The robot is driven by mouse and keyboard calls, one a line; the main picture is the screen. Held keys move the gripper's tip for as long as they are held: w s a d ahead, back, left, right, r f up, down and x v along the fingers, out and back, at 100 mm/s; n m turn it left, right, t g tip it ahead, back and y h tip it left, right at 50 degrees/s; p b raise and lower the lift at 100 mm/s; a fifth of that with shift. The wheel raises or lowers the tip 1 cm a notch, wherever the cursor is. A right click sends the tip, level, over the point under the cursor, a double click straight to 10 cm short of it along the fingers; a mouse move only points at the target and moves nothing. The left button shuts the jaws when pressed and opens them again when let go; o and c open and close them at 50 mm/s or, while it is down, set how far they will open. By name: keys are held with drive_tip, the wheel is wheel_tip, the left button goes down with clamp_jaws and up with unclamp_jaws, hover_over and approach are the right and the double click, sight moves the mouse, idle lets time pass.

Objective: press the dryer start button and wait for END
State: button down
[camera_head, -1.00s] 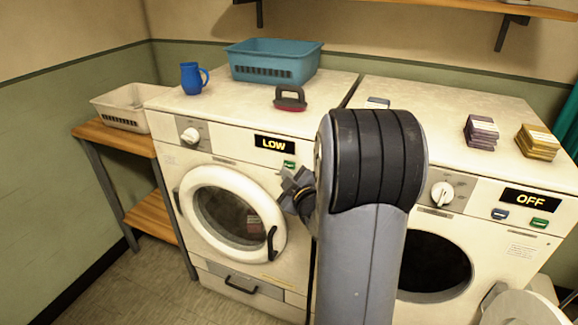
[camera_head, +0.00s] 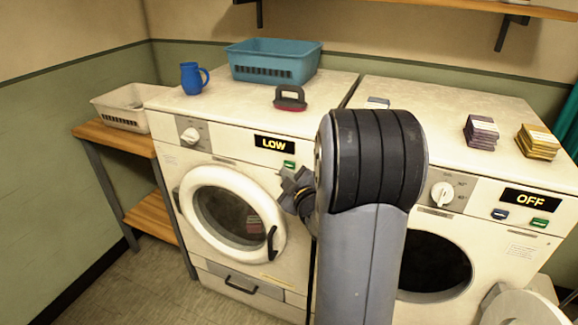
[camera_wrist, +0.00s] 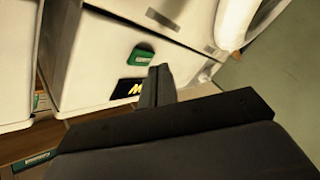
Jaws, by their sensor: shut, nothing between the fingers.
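The left front-loading machine (camera_head: 158,150) has a round white door, which is shut, a dial and a display (camera_head: 273,144) that reads LOW. Its green button (camera_head: 290,164) is just below the display's right end. My gripper (camera_head: 290,182) is in front of that panel, just below the button, and partly hidden behind my arm. In the wrist view the green button (camera_wrist: 142,55) shows clear of the closed fingertips (camera_wrist: 160,72). The gripper is shut and empty. I cannot tell whether the fingertips touch the panel.
The right machine (camera_head: 490,240) has a display reading OFF, with a blue and a green button. A blue mug (camera_head: 191,78), a teal basket (camera_head: 272,62) and a red-based brush (camera_head: 290,98) stand on the left machine. A shelf (camera_head: 430,6) overhangs behind.

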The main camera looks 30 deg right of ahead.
drive_tip(key=shift+d, duration=0.1)
drive_tip(key=shift+w+d, duration=0.25)
drive_tip(key=shift+w+d+b, duration=0.25)
drive_tip(key=shift+b, duration=0.15)
idle(0.6)
drive_tip(key=shift+s+a, duration=0.1)
drive_tip(key=shift+s+a+b, duration=0.4)
drive_tip(key=shift+a+b, duration=0.1)
drive_tip(key=s+a+b, duration=0.1)
drive_tip(key=a, duration=0.1)
drive_tip(key=s+a+b, duration=0.1)
drive_tip(key=s+a, duration=0.1)
idle(0.6)
drive_tip(key=shift+d, duration=0.1)
idle(0.5)
